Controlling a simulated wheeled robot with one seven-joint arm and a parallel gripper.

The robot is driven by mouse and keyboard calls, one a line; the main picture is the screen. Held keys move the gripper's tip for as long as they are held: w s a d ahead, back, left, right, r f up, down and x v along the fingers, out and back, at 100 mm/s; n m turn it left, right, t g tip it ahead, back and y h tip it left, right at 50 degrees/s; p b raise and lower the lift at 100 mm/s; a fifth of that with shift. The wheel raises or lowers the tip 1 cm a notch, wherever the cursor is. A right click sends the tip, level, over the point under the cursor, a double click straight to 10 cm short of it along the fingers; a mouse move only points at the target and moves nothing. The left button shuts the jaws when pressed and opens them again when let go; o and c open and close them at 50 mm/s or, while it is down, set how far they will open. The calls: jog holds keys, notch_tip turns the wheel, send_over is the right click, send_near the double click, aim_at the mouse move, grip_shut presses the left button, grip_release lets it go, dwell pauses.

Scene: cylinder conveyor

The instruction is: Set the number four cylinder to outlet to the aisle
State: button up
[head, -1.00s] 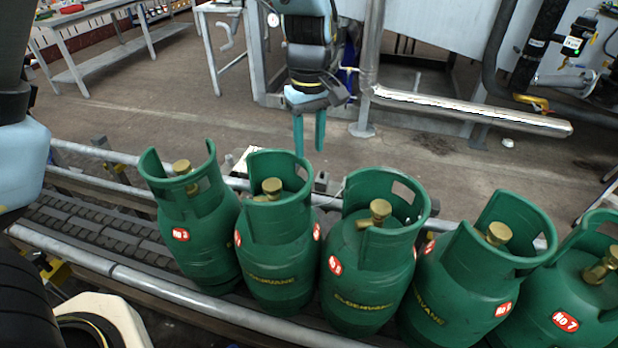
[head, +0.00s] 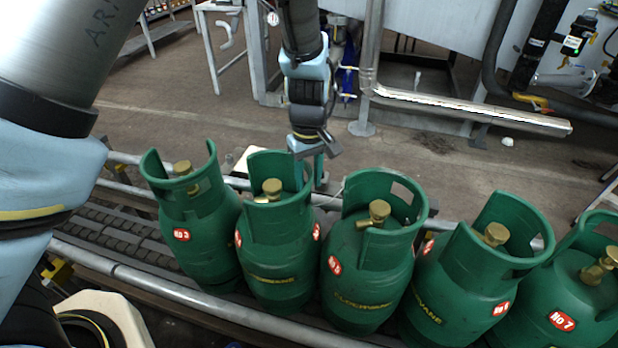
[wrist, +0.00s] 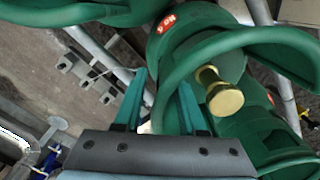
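Several green gas cylinders stand upright in a row on the conveyor. The second from the left (head: 275,235), between the No 3 cylinder (head: 195,225) and the third one (head: 365,265), has red labels seen only edge-on, so its number is unreadable. Its brass valve (head: 270,189) shows inside the collar, with its outlet towards the near left. My gripper (head: 312,172) is at this cylinder's far right collar edge, pointing down. In the wrist view my fingers (wrist: 160,105) are apart, with the collar's edge between them; contact cannot be told. A brass valve (wrist: 221,92) shows beside the right finger.
The No 7 cylinder (head: 560,290) stands at the far right, and neighbouring cylinders leave narrow gaps. Conveyor rails (head: 150,280) run in front and behind. The empty belt (head: 110,228) is at the left. Open floor (head: 190,85) lies beyond, with a silver pipe (head: 470,110) behind.

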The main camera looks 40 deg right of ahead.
grip_shut()
dwell(1.2)
